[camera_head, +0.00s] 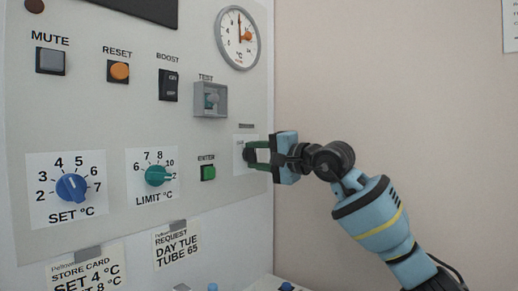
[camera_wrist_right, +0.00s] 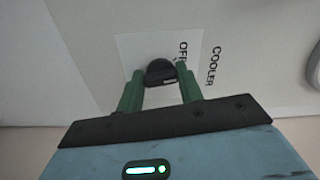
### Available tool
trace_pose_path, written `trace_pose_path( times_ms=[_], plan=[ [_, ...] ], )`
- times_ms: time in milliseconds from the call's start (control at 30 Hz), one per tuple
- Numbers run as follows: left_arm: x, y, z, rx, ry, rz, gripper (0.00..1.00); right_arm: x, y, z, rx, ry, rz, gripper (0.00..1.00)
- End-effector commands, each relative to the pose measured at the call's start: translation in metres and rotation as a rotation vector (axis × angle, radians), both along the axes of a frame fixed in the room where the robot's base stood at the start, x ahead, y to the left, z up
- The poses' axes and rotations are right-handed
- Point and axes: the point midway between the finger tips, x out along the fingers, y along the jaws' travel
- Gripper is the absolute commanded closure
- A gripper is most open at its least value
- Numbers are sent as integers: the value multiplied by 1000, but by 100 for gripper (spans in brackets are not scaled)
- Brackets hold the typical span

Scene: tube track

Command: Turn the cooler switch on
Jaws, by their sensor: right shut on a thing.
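The cooler switch is a dark rotary knob (camera_wrist_right: 160,72) on a white plate (camera_wrist_right: 130,45) in the right wrist view. My right gripper (camera_head: 250,153) reaches the panel from the right in the head view. Its green fingers are shut on the knob, one on each side. In the head view the gripper mostly hides the knob, and its pointer direction is hard to tell. My left gripper is not in view.
The grey panel (camera_head: 110,110) also carries a green ENTER button (camera_head: 208,172), a TEST switch (camera_head: 211,100) in a guard, a LIMIT dial (camera_head: 158,176), a blue SET dial (camera_head: 71,187) and a round gauge (camera_head: 238,38).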

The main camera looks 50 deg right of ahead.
Motion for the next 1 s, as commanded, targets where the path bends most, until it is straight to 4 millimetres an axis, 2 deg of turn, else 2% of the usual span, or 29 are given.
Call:
trace_pose_path(
  times_ms=[200,600,1000],
  plan=[
    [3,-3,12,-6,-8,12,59,-1,0,3,203,16,-1,86],
    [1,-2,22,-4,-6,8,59,0,-1,4,570,48,0,86],
    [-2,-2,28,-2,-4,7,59,0,-1,4,813,69,0,86]
  ],
)
